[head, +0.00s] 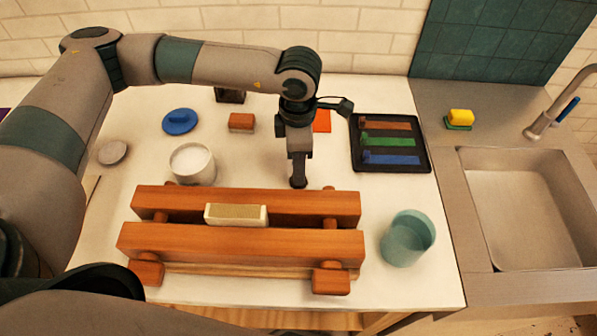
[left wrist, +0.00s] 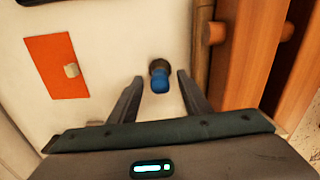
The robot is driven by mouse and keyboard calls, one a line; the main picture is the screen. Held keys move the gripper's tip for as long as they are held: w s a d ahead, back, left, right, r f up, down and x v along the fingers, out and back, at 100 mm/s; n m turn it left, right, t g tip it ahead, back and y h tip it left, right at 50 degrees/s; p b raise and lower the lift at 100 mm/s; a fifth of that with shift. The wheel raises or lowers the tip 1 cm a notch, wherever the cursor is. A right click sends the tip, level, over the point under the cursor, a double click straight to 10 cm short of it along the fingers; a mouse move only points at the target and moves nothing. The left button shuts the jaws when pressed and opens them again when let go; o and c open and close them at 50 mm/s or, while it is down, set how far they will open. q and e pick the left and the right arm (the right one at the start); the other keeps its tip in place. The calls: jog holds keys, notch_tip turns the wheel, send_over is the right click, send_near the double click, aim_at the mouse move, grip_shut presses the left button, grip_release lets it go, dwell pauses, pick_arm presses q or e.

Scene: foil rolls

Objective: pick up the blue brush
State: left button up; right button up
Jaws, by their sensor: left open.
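In the left wrist view a small blue thing with a dark end, which looks like the blue brush (left wrist: 160,82), stands on the white table between my left gripper's fingers. My left gripper (head: 298,184) is open and points down just behind the wooden rack (head: 240,240). In the left wrist view its two fingers (left wrist: 160,76) are spread on either side of the brush, with gaps and no visible contact. In the head view the brush is hidden behind the gripper. My right gripper is out of view.
The rack holds a cream block (head: 236,215). A teal cup (head: 407,238), white cup (head: 192,164), blue lid (head: 180,121) and black tray (head: 424,155) with coloured strips surround it. An orange sheet (left wrist: 58,66) lies nearby. A sink (head: 530,200) is at right.

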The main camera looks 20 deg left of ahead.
pick_arm(q)
grip_shut()
jog(key=shift+r, duration=0.1)
jog(key=shift+r+b, duration=0.35)
jog(key=shift+r, duration=0.1)
notch_tip(320, 180, up, 8)
jog(key=b, duration=0.3)
jog(key=shift+r, duration=0.5)
